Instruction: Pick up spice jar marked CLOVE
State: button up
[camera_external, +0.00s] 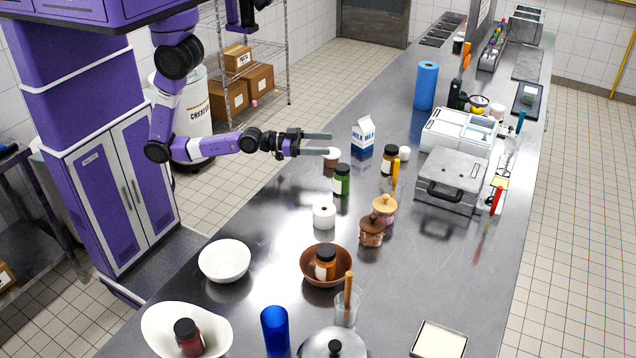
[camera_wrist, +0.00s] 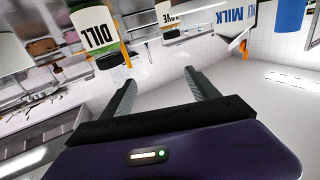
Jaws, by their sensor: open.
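The jar that looks like CLOVE (camera_external: 388,161) is brown with a black lid and a pale label. It stands upright on the steel counter, right of the milk carton. In the wrist view, a partly cut-off label ending in "OVE" (camera_wrist: 195,7) shows at the top, between the DILL jar and the milk carton. My gripper (camera_external: 324,143) is open and empty, fingers level and pointing right, above the counter's left side and apart from this jar. Its two fingers also show in the wrist view (camera_wrist: 160,82).
The green DILL jar (camera_external: 342,180), a brown pot with a pale lid (camera_external: 331,158) and the milk carton (camera_external: 363,136) stand near my gripper. A grey press (camera_external: 452,178) stands right.

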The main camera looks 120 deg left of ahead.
jog(key=w+a+r+g+p, duration=0.15)
jog(key=w+a+r, duration=0.25)
jog(key=w+a, duration=0.9)
jog(key=m+g+h, duration=0.2)
jog(key=h, duration=0.2)
send_near(388, 147)
jog(key=w+f, duration=0.3)
jog(key=x, duration=0.2)
jog(key=p+x, duration=0.1)
jog(key=x, duration=0.1)
jog(key=r+x, duration=0.1)
jog(key=x, duration=0.1)
jog(key=shift+w+a+p, duration=0.3)
jog(key=shift+w+a, duration=0.05)
jog(key=shift+a, duration=0.05)
jog(key=shift+w+a+f, duration=0.1)
jog(key=shift+w+f, duration=0.25)
jog(key=shift+w, duration=0.25)
grip_shut()
